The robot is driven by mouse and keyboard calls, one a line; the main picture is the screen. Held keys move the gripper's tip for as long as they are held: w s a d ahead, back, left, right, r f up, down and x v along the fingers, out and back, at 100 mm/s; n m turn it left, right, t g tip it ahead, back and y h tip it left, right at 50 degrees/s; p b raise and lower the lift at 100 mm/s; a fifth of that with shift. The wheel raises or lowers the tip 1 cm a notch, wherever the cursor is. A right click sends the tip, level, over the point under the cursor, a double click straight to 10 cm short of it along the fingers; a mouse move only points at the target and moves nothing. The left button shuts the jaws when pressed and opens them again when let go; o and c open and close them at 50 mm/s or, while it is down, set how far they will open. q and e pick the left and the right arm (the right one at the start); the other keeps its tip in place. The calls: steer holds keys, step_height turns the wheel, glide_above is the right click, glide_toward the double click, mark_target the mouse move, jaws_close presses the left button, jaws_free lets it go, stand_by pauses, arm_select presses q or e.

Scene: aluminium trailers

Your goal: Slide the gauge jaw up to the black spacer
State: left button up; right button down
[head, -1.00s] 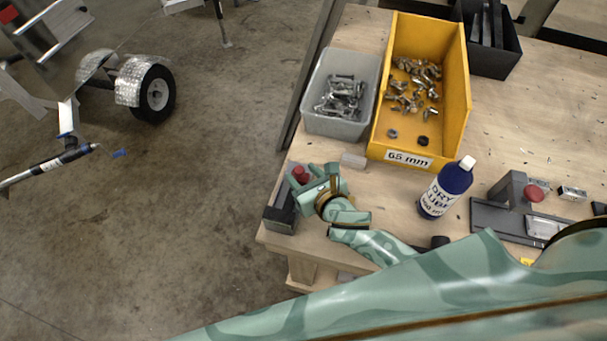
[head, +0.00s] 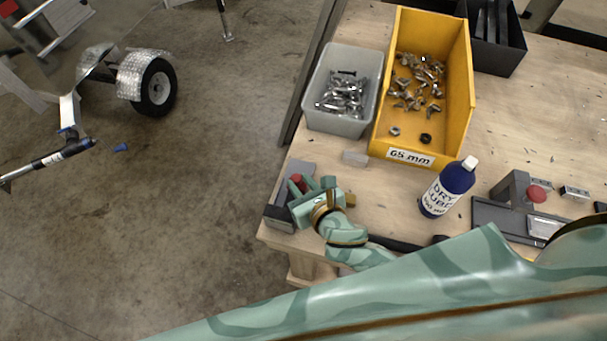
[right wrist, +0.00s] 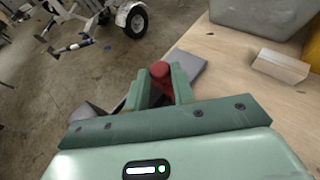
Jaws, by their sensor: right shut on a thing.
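A grey gauge (head: 278,214) lies at the bench's near left corner, with a red knob (head: 296,181) on its sliding jaw. My right gripper (head: 304,188) is shut on this red knob. In the right wrist view, the knob (right wrist: 160,72) stands between the two green fingers (right wrist: 158,92), and part of the grey gauge plate (right wrist: 188,66) shows beyond them. The gripper hides much of the jaw. I cannot clearly make out the black spacer or its gap to the jaw. My left gripper is not in view.
A second gauge with a red knob (head: 537,193) lies at the right. A blue lube bottle (head: 447,189), a yellow bin (head: 457,100), a grey bin (head: 320,119) and a pale block (head: 355,158) stand on the bench (head: 395,200). Its left edge is close to the gauge.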

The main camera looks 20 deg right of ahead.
steer(key=shift+s+a+f, duration=0.3)
steer(key=shift+s+a, duration=0.15)
steer(key=shift+s, duration=0.15)
steer(key=c, duration=1.6)
jaws_free()
steer(key=shift+s, duration=0.2)
steer(key=o, duration=0.4)
steer(key=shift+s+a+r, duration=0.15)
steer(key=shift+a, duration=0.2)
steer(key=shift+w+d, duration=0.25)
steer(key=v, duration=1.6)
steer(key=shift+d+r+p, duration=0.2)
steer(key=shift+p, duration=0.15)
steer(key=shift+s, duration=0.1)
